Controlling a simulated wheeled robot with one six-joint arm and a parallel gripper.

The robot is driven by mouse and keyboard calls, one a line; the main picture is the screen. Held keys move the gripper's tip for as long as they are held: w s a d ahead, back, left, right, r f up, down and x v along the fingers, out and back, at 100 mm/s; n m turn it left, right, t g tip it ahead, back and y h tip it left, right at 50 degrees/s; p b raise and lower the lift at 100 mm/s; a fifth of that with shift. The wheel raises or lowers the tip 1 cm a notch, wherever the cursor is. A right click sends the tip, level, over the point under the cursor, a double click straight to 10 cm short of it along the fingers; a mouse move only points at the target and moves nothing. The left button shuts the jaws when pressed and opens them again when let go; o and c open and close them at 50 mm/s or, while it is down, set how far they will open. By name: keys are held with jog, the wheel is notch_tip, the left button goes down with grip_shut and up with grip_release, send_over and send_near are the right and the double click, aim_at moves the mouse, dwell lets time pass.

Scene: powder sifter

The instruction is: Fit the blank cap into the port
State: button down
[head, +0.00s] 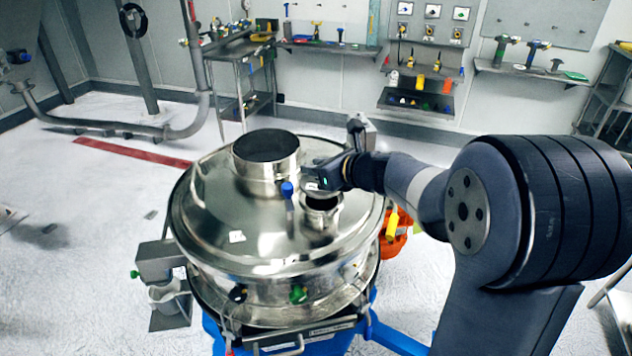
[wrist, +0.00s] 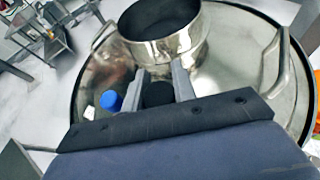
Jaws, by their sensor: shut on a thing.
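The steel sifter lid (head: 240,245) carries a small upright port (head: 322,218) with a dark mouth, right of a wide collar (head: 268,172). My gripper (head: 312,182) is low over the lid, just above and behind the small port. In the wrist view, my gripper's two grey fingers (wrist: 161,88) are shut on a dark round thing, apparently the blank cap (wrist: 158,95). Its shape is mostly hidden by the gripper. I cannot tell whether it touches the port. A blue-tipped lever (head: 287,188) stands left of the port; its blue tip also shows in the wrist view (wrist: 110,100).
The wide collar (wrist: 165,40) rises close beyond the fingers. Lid handles (wrist: 285,65) stand near the rim. An orange object (head: 395,235) is beside the sifter at right. Shelves and a tool cart (head: 250,75) are at the back wall. Floor at left is mostly open.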

jog(key=shift+f, duration=1.8)
jog(key=shift+f+b, duration=0.1)
jog(key=shift+b, duration=0.2)
jog(key=shift+f, duration=0.15)
jog(key=c, duration=1.2)
grip_release()
jog(key=shift+o, duration=0.2)
